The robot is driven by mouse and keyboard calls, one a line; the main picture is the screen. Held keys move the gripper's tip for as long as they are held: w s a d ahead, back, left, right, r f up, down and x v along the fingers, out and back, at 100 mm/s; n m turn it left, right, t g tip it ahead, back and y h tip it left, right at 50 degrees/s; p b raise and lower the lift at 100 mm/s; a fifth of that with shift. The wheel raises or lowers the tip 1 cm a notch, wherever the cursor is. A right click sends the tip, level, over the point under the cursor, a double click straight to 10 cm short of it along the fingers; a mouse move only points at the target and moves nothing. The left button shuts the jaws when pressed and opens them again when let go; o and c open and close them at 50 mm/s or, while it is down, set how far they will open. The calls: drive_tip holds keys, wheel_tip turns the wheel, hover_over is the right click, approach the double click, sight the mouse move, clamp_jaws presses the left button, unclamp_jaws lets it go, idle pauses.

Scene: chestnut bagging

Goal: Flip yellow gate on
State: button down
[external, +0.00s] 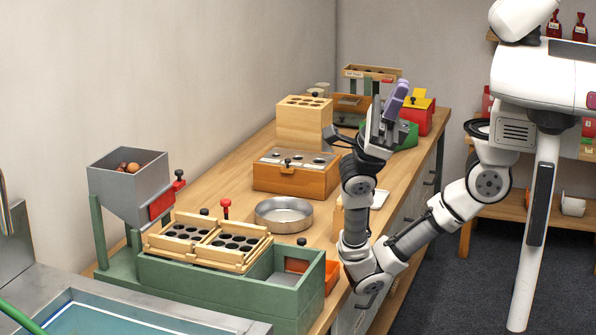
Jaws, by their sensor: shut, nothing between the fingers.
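A yellow piece (421,101), which looks like the yellow gate, sits on top of a red box (421,122) at the back right of the bench. A small dark knob shows beside the yellow piece. My gripper (397,98) is raised just left of it in the picture and partly overlaps the red box and a green block (407,137). The gripper's purple fingers point up and are shut with nothing between them. I cannot tell the gap in depth between the fingers and the yellow piece. The arm hides part of the box's surroundings.
A wooden box with dark round openings (296,179) and a round metal pan (284,214) stand on the wooden bench (222,188). A pale dish (378,199) lies by the arm.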

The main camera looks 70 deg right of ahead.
drive_tip(key=w+a+f+n+t+y+b, duration=0.1)
drive_tip(key=w+f+n+t+y+b, duration=0.1)
drive_tip(key=w+f+t, duration=0.9)
drive_tip(key=w+d+f+m+t+h+b, duration=0.1)
drive_tip(key=w+d+f+t, duration=0.3)
drive_tip(key=w+d+f, duration=0.2)
drive_tip(key=w+d+f+m+t+h+b, duration=0.1)
drive_tip(key=w+d+f+t, duration=0.3)
drive_tip(key=w+d+f, duration=0.2)
drive_tip(key=w+d+f+t+h+b, duration=0.1)
drive_tip(key=w+d+f+t, duration=0.3)
drive_tip(key=w+d+f, duration=0.2)
drive_tip(key=shift+w+d+f+m+t+h, duration=0.1)
drive_tip(key=shift+w+f+m+t+h, duration=0.15)
drive_tip(key=shift+w, duration=0.4)
drive_tip(key=shift+w+d+f+m+t+h, duration=0.15)
drive_tip(key=shift+w+f, duration=0.15)
drive_tip(key=shift+w, duration=0.3)
drive_tip(key=w+d+f+t+h, duration=0.1)
drive_tip(key=d+f, duration=0.2)
drive_tip(key=d, duration=0.3)
drive_tip(key=d+f+m+h, duration=0.1)
drive_tip(key=d+f+h, duration=0.1)
drive_tip(key=d, duration=0.4)
drive_tip(key=w+d+f+t+h+b, duration=0.1)
drive_tip(key=d+f, duration=0.3)
drive_tip(key=d, duration=0.1)
drive_tip(key=shift+w+d+m+t, duration=0.3)
drive_tip(key=shift+d+m, duration=0.1)
